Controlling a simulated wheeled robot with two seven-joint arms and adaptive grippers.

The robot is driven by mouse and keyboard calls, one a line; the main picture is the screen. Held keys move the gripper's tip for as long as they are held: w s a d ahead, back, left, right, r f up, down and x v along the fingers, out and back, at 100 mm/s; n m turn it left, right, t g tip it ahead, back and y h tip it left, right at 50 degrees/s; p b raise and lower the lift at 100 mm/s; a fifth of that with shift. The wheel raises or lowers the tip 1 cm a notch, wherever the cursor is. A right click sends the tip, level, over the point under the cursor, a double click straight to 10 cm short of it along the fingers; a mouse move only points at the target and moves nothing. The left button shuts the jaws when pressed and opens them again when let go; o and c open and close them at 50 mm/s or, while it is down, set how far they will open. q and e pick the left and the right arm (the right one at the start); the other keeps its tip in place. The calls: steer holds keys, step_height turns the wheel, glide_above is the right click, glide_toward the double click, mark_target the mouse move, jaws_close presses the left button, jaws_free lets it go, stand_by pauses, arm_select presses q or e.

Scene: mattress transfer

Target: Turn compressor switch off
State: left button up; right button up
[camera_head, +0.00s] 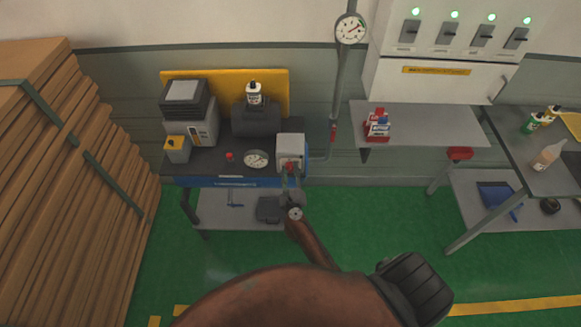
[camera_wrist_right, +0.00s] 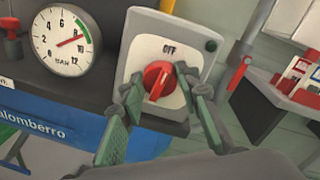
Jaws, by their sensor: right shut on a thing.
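The compressor switch is a red rotary knob (camera_wrist_right: 157,80) on a light grey box (camera_head: 291,145) at the right end of the compressor bench. The word OFF is printed above the knob in the right wrist view. The knob's grip ridge looks slightly tilted from upright. My right gripper (camera_head: 291,181) reaches up to the box from below. In the right wrist view, its two green-grey fingers (camera_wrist_right: 158,82) sit on either side of the knob, shut on it. The fingers hide part of the box face. My left gripper is not in view.
A pressure gauge (camera_wrist_right: 61,40) is left of the switch box, its needle pointing up-right. A red emergency-style button (camera_head: 229,156) sits farther left. Stacked cardboard (camera_head: 70,170) stands at the left. A panel of switches with green lights (camera_head: 450,40) hangs at the upper right.

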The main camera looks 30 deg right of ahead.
steer(key=shift+a+n+p, duration=0.1)
steer(key=shift+n+p, duration=0.35)
steer(key=shift+n, duration=0.35)
steer(key=o, duration=1.2)
steer(key=shift+c, duration=0.2)
steer(key=shift+s, duration=0.1)
steer(key=shift+s+a+f, duration=0.1)
steer(key=shift+s+a, duration=0.05)
steer(key=shift+s, duration=0.15)
steer(key=v, duration=0.6)
steer(key=shift+s+a, duration=0.15)
steer(key=shift+s, duration=0.1)
